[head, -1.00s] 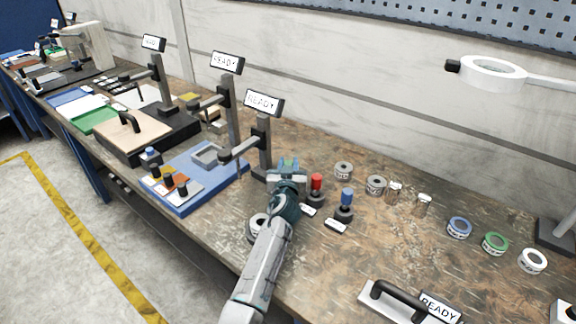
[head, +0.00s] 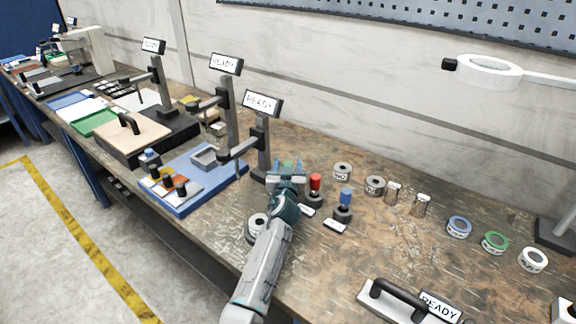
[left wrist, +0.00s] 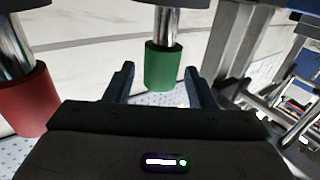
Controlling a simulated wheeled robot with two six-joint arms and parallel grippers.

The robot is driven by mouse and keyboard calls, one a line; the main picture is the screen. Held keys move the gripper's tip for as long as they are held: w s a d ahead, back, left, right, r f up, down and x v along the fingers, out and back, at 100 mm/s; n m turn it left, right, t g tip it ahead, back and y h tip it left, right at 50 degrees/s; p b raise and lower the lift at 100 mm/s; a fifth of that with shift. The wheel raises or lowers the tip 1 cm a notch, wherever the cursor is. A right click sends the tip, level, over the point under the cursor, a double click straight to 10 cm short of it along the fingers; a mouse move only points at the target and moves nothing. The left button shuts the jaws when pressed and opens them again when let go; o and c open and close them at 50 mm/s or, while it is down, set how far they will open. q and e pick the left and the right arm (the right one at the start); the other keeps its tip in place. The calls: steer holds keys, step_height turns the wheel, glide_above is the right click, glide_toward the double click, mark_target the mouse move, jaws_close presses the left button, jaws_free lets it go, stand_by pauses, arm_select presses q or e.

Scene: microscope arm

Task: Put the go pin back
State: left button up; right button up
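The green-handled pin (left wrist: 163,68) has a shiny metal shaft and shows between the fingers of my left gripper (left wrist: 160,82) in the left wrist view. Those fingers are spread, with a visible gap on the handle's left side. In the head view my left gripper (head: 287,170) hides most of the green pin (head: 289,164) and its base. A red-handled pin (head: 315,184) stands upright in a dark base just to its right; its red handle (left wrist: 24,103) also shows in the left wrist view. A blue-handled pin (head: 346,197) stands further right. My right gripper is not in view.
A post with a READY sign (head: 262,103) stands close behind my left gripper. A blue board (head: 200,190) lies to its left. Several tape rolls, including a green one (head: 495,243), lie to the right. Bare bench (head: 400,250) lies in front of them.

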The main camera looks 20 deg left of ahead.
arm_select(q)
steer(key=shift+s+f, duration=0.15)
steer(key=shift+f, duration=0.6)
steer(key=shift+r+p, duration=0.5)
steer(key=shift+p, duration=0.3)
steer(key=shift+s+p, duration=0.1)
steer(key=shift+p, duration=0.25)
steer(key=p+v, duration=0.1)
steer(key=v, duration=1)
steer(key=shift+s+r, duration=0.2)
steer(key=shift+r, duration=0.1)
